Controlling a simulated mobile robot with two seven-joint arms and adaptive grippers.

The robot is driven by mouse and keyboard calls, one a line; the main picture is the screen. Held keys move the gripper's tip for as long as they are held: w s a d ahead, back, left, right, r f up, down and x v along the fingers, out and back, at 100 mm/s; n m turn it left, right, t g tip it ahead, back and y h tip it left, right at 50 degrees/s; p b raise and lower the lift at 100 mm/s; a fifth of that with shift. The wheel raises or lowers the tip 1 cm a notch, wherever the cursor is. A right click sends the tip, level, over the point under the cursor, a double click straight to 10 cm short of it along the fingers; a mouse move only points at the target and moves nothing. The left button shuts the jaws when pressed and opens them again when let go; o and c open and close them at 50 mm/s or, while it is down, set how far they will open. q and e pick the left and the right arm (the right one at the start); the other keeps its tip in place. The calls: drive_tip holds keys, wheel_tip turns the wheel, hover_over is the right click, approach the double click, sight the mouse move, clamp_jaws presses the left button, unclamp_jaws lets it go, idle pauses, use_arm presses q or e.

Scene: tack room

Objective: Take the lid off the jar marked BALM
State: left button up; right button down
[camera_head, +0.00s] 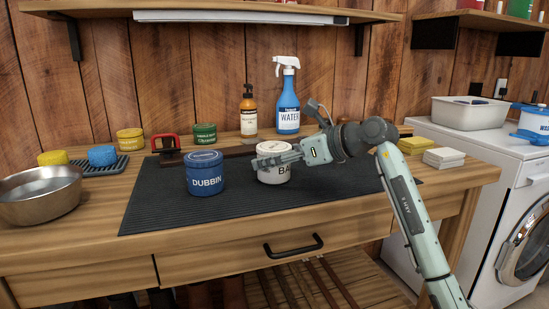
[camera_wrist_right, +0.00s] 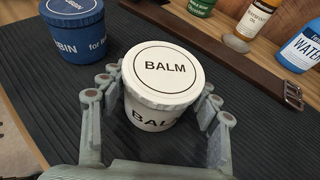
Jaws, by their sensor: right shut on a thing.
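The cream jar marked BALM (camera_head: 274,177) stands upright on the dark ribbed mat (camera_head: 150,214). Its lid (camera_wrist_right: 163,70), also printed BALM, sits on top of the jar (camera_wrist_right: 152,118) in the right wrist view. My right gripper (camera_head: 266,160) reaches in from the right and is shut on the jar, one finger on each side near the lid's rim. In the head view its fingers hide part of the jar's upper side. I cannot tell whether they press on the lid or just below it. My left gripper is in neither view.
A blue DUBBIN jar (camera_head: 205,174) stands close to the left. Behind are a strap with a buckle (camera_wrist_right: 292,92), a green tin (camera_head: 205,134), an amber bottle (camera_head: 248,112) and a blue WATER spray bottle (camera_head: 287,104). A metal bowl (camera_head: 40,195) is far left. The mat's front is clear.

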idle(0.3)
drive_tip(key=shift+c, duration=2.1)
unclamp_jaws()
drive_tip(key=shift+r, duration=0.1)
drive_tip(key=v, duration=1.2)
drive_tip(key=shift+s+b, duration=0.1)
drive_tip(key=shift+b, duration=0.2)
